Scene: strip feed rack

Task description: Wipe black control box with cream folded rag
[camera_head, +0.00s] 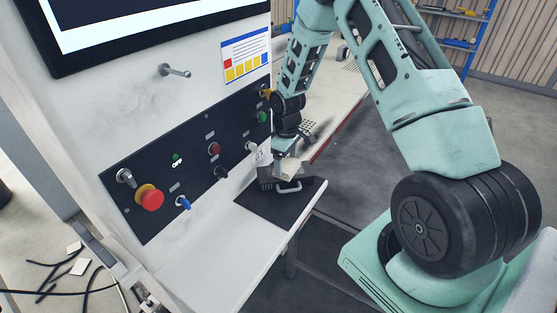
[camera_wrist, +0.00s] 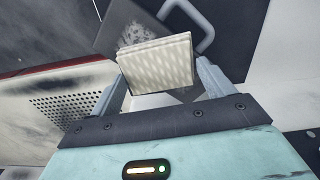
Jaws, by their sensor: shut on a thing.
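My gripper (camera_wrist: 163,72) is shut on the cream folded rag (camera_wrist: 157,60), which sits between the two fingertips in the wrist view. In the head view my gripper (camera_head: 287,158) is low over the shelf, with the rag (camera_head: 290,168) pale beneath it. The black control box (camera_wrist: 118,25) lies just beyond the rag in the wrist view, with a pale dusty smudge on its face. In the head view the box (camera_head: 267,182) is partly hidden by my gripper. I cannot tell whether the rag touches the box.
The box is on a black mat (camera_head: 265,208) on a white shelf (camera_head: 235,258). A light grey handle (camera_wrist: 205,30) stands beside it. A black panel (camera_head: 190,175) with knobs and a red button rises at the left. A perforated plate (camera_wrist: 65,105) lies left of my gripper.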

